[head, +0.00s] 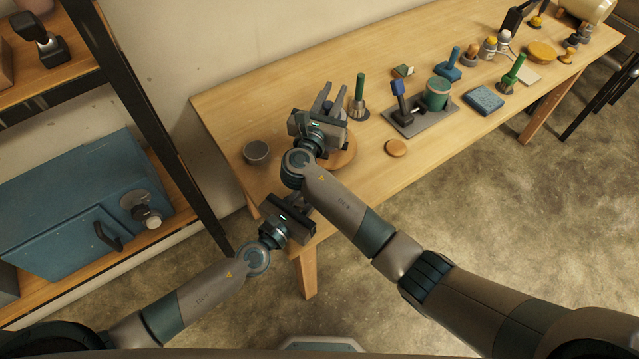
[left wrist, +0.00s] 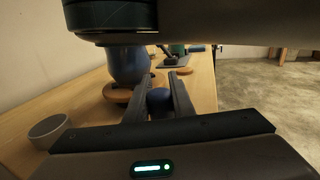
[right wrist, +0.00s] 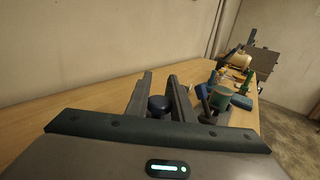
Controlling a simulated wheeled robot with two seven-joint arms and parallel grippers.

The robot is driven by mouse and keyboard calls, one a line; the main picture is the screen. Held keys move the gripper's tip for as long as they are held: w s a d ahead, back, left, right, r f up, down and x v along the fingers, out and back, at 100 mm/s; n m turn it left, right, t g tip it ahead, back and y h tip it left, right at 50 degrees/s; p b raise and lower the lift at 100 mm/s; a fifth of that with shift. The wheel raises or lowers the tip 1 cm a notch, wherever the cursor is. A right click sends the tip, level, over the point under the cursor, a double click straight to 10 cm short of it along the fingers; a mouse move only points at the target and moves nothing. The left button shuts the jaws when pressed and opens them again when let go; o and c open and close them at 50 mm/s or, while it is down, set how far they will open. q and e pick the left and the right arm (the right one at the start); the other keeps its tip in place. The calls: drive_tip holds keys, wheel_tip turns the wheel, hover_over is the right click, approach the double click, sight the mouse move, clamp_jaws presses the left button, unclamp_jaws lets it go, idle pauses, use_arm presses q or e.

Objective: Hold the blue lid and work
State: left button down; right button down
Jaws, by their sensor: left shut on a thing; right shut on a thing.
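In the head view my left gripper (head: 289,215) is at the table's near left edge, its fingers partly hidden by my right arm. In the left wrist view its fingers are closed around a small blue round piece (left wrist: 158,98). My right gripper (head: 322,105) is above a round wooden disc (head: 343,151), its fingers reaching toward the wall. In the right wrist view its fingers are closed around a dark blue round-topped piece (right wrist: 158,103). I cannot tell which piece is the lid. A blue rounded pot (left wrist: 128,66) stands on the disc below my right wrist; in the head view it is hidden.
A grey bowl (head: 257,152) stands left of the disc. A green-handled brush (head: 360,97), a grey tray (head: 420,119) with a blue-handled tool, a green cup (head: 437,94) and a cork disc (head: 396,148) are to the right. A shelf (head: 75,190) stands at left.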

use_arm(q)
drive_tip(key=shift+w+a+n+t+y, duration=0.1)
drive_tip(key=shift+w+n+t+y, duration=0.25)
drive_tip(key=shift+y, duration=0.3)
drive_tip(key=shift+w+a+n+t+y, duration=0.15)
drive_tip(key=shift+n+t+y, duration=0.2)
drive_tip(key=shift+n+y, duration=0.25)
drive_tip(key=c, duration=1.5)
unclamp_jaws()
drive_tip(key=shift+c, duration=0.2)
drive_tip(key=v, duration=1.2)
